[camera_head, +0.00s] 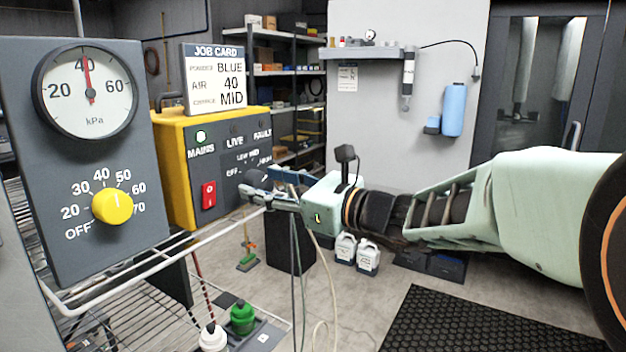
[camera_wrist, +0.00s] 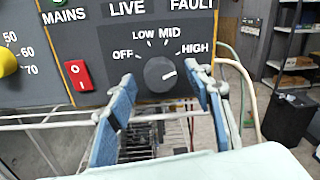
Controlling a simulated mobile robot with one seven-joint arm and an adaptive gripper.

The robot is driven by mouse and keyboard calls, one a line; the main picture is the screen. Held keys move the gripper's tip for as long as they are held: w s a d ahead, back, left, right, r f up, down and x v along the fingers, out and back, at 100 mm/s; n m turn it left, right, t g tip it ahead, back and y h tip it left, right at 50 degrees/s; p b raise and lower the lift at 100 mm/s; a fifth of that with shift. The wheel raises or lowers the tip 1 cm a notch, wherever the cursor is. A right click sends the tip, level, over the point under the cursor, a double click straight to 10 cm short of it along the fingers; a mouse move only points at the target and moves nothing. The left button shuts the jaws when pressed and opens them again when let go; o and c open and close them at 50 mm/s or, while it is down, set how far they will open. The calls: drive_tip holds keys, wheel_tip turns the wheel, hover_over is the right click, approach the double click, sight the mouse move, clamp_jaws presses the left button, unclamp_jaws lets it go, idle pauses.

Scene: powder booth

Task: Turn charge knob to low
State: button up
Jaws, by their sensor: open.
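The charge knob (camera_wrist: 160,74) is a dark grey dial on the charge unit's front panel. LOW and MID are printed above it, OFF at upper left and HIGH at upper right. Its pale mark points right and slightly up, toward the HIGH side. My gripper (camera_wrist: 161,79) is open, with one blue finger on each side of the knob in the wrist view. I cannot tell whether either finger touches it. In the head view my gripper (camera_head: 268,188) is at the yellow charge unit (camera_head: 174,165) and covers part of the knob's area.
A red switch (camera_wrist: 79,75) is left of the knob. A grey panel (camera_head: 60,220) with a gauge (camera_head: 86,92) and yellow knob (camera_head: 112,206) stands at left. The job card (camera_head: 214,78) reads BLUE, 40, MID. A wire rack (camera_wrist: 160,135) lies below.

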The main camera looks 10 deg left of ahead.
drive_tip(key=shift+w+a, duration=0.25)
drive_tip(key=shift+a, duration=0.3)
drive_tip(key=c, duration=1.2)
drive_tip(key=shift+o, duration=0.2)
drive_tip(key=shift+f, duration=0.1)
